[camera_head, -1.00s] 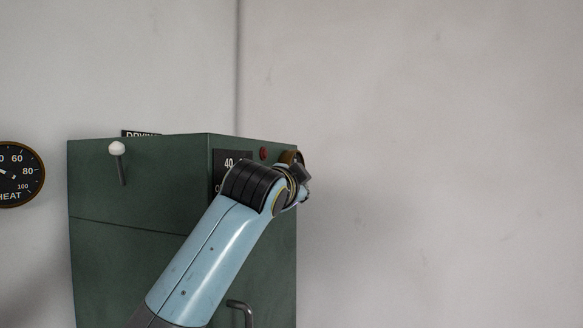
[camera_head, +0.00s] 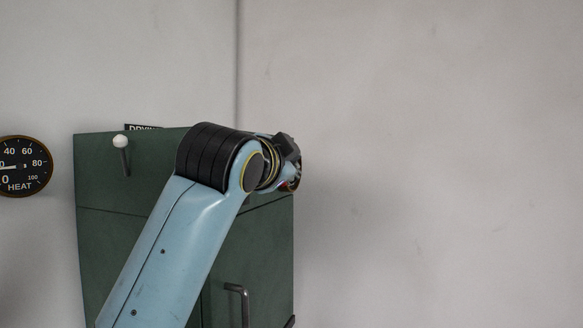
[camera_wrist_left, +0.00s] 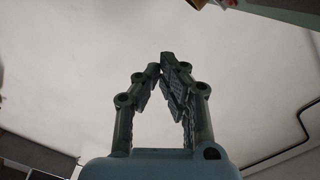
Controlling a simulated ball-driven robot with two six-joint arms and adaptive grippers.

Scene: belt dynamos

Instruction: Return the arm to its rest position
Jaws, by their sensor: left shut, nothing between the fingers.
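My left arm (camera_head: 165,255) comes up from the lower left in the head view, in front of a green cabinet. Its wrist bends to the right near the cabinet's upper right corner, and the fingers cannot be made out there. In the left wrist view my left gripper (camera_wrist_left: 162,68) is shut, its fingertips together with nothing between them. My right gripper is not in view.
The green cabinet (camera_head: 110,240) has a white-knobbed lever (camera_head: 121,142) and a metal handle (camera_head: 240,300). A round heat gauge (camera_head: 22,168) is on the wall at the left. The pale wall right of the cabinet is bare.

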